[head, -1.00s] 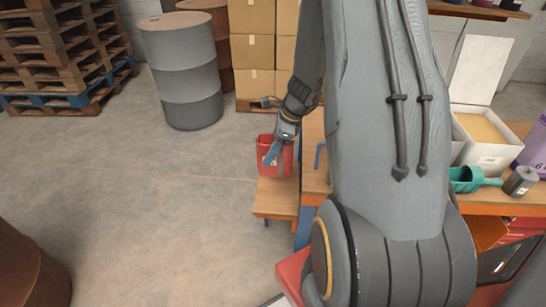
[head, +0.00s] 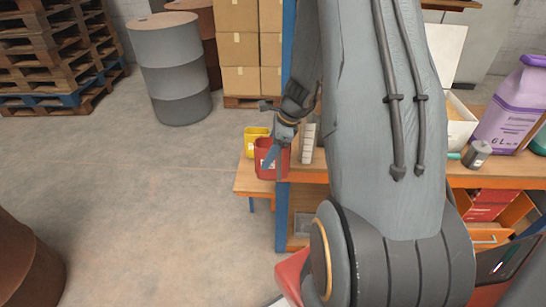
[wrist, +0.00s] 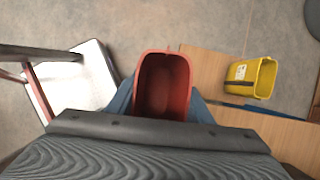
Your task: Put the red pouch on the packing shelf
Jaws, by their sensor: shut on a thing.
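The red pouch (head: 268,165) is an open-topped red container with a pale label. My gripper (head: 275,150) is shut on it. In the wrist view the red pouch (wrist: 163,90) is upright and looks empty, with the blue fingers of my gripper (wrist: 163,100) on either side. The wooden shelf (head: 250,187), which looks like the packing shelf, sticks out at the bench's left end. In the wrist view the shelf (wrist: 205,72) is partly under and right of the pouch. I cannot tell whether the pouch touches it.
A blue post (head: 282,220) and a white item (head: 307,143) are close on the right. Grey drum (head: 171,70) and cartons (head: 239,45) stand behind.

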